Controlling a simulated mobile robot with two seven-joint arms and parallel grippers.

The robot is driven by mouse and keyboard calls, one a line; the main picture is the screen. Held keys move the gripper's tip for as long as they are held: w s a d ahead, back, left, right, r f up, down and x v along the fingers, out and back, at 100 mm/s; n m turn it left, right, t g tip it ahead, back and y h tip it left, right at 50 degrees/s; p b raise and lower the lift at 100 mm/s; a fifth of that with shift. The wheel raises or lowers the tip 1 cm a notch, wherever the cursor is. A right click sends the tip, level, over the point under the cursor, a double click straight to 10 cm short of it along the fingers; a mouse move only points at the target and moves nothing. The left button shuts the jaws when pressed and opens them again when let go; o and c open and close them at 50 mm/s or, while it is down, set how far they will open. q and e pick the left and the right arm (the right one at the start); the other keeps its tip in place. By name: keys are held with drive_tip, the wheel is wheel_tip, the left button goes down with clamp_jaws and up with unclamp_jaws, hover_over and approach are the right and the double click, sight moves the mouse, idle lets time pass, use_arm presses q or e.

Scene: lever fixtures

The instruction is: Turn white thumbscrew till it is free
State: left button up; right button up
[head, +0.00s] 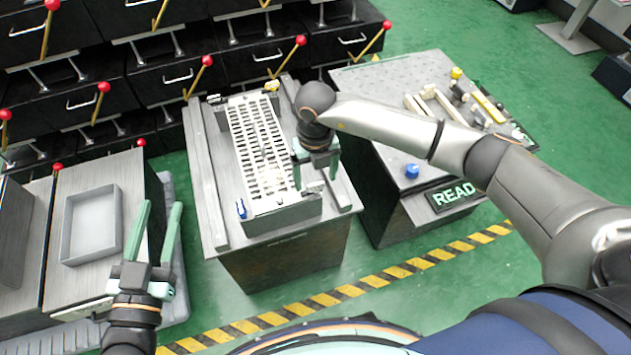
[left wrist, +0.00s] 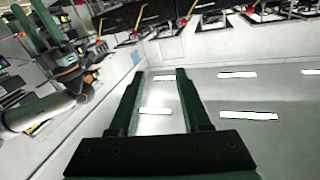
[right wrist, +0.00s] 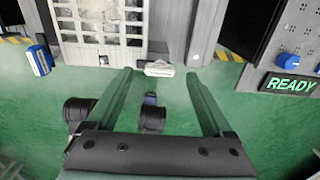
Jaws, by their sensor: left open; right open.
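The white thumbscrew (right wrist: 158,68) shows in the right wrist view at the near edge of the slotted fixture, between the fingertip lines of my right gripper (right wrist: 158,76). In the head view a small pale piece at the fixture's near right corner (head: 313,187) looks like the same thumbscrew. My right gripper (head: 316,172) is open above that corner, fingers pointing down; I cannot tell whether they touch the screw. The slotted fixture (head: 258,140) is a white grid in a grey frame. My left gripper (head: 160,207) is open and empty, away at the left.
A blue screw (head: 240,209) is at the fixture's near left corner. To the right stands a cabinet with a blue knob (head: 411,171) and a READY display (head: 453,196). A grey tray (head: 92,225) lies at the left. Black drawers with red-tipped levers (head: 300,41) line the back.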

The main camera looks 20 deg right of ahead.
use_arm(q)
drive_tip(key=shift+r+m+t+h, duration=0.3)
drive_tip(key=shift+r+t, duration=0.3)
drive_tip(key=shift+r, duration=0.8)
use_arm(e)
drive_tip(key=shift+f, duration=1)
drive_tip(key=shift+c, duration=0.2)
clamp_jaws()
